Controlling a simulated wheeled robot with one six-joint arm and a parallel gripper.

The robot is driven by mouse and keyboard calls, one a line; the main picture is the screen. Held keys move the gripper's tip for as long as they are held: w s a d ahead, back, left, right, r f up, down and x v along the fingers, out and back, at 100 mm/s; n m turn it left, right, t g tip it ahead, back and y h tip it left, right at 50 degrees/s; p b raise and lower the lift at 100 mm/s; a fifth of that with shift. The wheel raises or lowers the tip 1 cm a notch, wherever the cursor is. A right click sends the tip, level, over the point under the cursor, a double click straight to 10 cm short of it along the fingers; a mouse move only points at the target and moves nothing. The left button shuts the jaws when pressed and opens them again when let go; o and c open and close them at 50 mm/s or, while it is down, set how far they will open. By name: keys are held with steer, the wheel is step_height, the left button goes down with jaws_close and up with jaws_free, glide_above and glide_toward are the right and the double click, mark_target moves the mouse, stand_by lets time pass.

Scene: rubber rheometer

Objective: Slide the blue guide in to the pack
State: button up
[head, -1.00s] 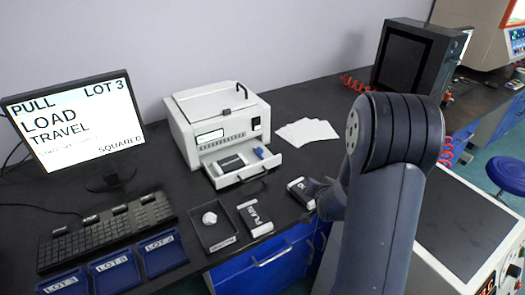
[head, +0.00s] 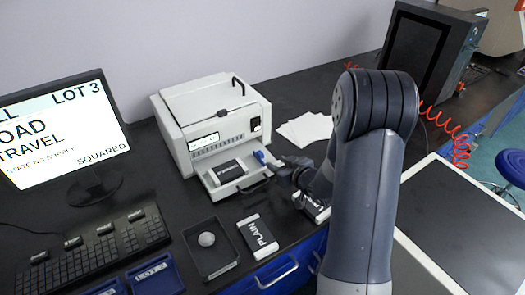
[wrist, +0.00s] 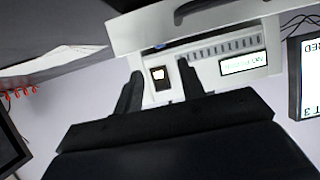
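The blue guide (head: 260,157) stands at the right side of the machine's pulled-out white tray (head: 244,189). The pack (head: 228,172), dark with a white band, lies in the tray to the left of the guide, with a gap between them. My gripper (head: 275,166) is at the tray's right end, close to the guide; I cannot tell whether it touches. In the wrist view the two fingers (wrist: 160,88) are apart with nothing seen between them but the machine front behind.
The white machine (head: 212,115) stands behind the tray. A PLAIN pack (head: 257,236) and a black bin with a whitish lump (head: 206,239) lie in front. Another pack (head: 316,207) lies below my arm. Paper sheets (head: 307,129) lie to the right. The monitor (head: 60,125) stands left.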

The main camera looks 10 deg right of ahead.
mark_target(262, 155)
steer(key=p+x, duration=0.1)
steer(key=x, duration=0.9)
steer(key=shift+s+d, duration=0.1)
jaws_close()
stand_by(0.3)
